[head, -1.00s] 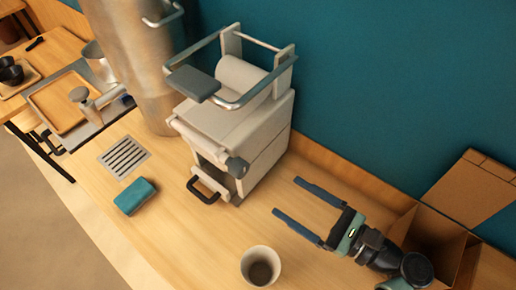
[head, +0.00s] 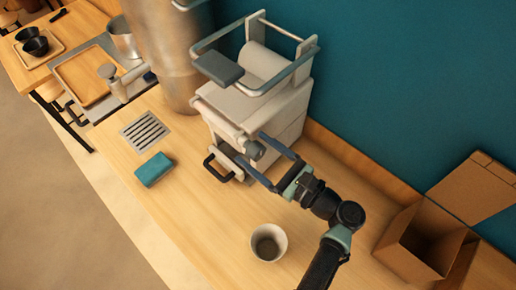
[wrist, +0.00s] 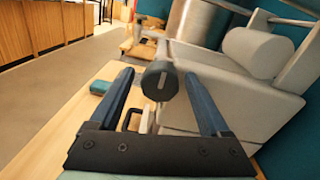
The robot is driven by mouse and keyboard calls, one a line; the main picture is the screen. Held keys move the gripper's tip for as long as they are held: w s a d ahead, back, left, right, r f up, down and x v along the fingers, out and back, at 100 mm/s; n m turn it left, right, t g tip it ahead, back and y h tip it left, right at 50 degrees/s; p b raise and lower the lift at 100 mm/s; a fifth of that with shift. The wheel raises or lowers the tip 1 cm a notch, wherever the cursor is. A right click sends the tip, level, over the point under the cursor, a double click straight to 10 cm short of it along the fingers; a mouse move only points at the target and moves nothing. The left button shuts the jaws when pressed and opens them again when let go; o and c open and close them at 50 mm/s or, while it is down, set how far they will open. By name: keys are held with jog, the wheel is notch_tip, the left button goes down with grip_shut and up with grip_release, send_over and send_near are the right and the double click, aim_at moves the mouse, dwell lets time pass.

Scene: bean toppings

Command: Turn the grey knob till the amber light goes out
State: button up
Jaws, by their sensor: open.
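The grey knob (head: 255,150) sits on the front of a white machine (head: 288,118). In the wrist view the round knob (wrist: 159,82), with a pale mark line on its face, shows between my two blue fingers. My gripper (head: 250,147) is open, with one finger on each side of the knob. In the wrist view my gripper (wrist: 159,74) has a gap on both sides of the knob; I cannot tell whether the tips reach past it. I see no lit amber light in either view.
Below the knob is a black looped handle (head: 214,168). A teal sponge (head: 154,170) and a drain grate (head: 145,131) lie to the left. A cup (head: 268,243) stands in front. An open cardboard box (head: 425,245) is at the right. The counter between sponge and cup is clear.

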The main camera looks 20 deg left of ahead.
jog(key=shift+c, duration=0.2)
grip_shut()
dwell(0.3)
jog(key=n+b, duration=0.1)
jog(key=n, duration=0.1)
jog(key=n+b, duration=0.2)
jog(key=n, duration=0.1)
jog(key=shift+f+n, duration=0.2)
jog(key=shift+n, duration=0.1)
jog(key=n+b, duration=0.5)
jog(key=n, duration=0.1)
jog(key=shift+h, duration=0.3)
jog(key=n+b, duration=0.6)
jog(key=shift+f, duration=0.15)
jog(key=n+b, duration=0.3)
jog(key=b, duration=0.1)
jog(key=shift+r+n+t+b, duration=0.2)
jog(key=shift+n+t+b, duration=0.2)
jog(key=shift+n+b, duration=0.3)
